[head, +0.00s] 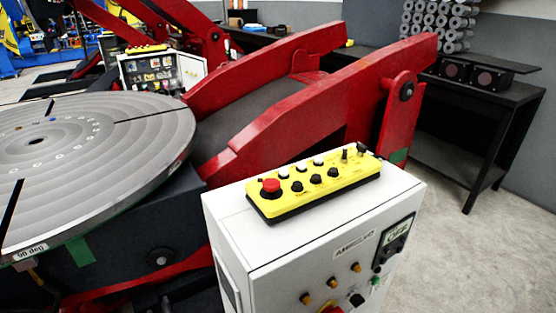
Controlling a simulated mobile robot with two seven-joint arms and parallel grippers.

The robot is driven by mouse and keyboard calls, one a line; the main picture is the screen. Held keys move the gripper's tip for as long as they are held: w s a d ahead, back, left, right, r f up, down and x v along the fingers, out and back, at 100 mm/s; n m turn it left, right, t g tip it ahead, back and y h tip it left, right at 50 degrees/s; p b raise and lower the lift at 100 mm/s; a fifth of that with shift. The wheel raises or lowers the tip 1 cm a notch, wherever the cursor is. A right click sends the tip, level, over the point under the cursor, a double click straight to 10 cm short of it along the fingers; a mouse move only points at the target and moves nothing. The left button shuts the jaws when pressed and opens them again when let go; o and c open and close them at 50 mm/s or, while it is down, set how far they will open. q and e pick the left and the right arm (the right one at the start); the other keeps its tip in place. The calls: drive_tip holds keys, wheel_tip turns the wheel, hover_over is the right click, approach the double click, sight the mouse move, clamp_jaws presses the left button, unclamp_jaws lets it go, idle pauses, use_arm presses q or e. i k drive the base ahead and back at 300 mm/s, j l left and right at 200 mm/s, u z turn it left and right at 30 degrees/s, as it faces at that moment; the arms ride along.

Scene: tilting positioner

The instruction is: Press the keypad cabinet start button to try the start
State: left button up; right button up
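A white cabinet (290,240) stands in front of me at the lower middle. On its top lies a yellow keypad (330,187) with a red mushroom button (271,186), several black and white buttons, and small switches at its right end. The cabinet's front has several orange knobs, a green button (376,282), a black knob (356,300) and a red piece at the bottom edge. A dark switch panel (396,238) sits at the front's upper right. I cannot read which button is marked start. Neither of my grippers is in view.
A large round turntable (95,150) fills the left, carried by red positioner arms (330,95) behind the cabinet. A second cabinet (160,75) stands at the back left. A black bench (470,100) is at the right. Clear floor (480,255) lies right of the cabinet.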

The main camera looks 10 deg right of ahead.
sight(375, 280)
drive_tip(key=z, duration=1.15)
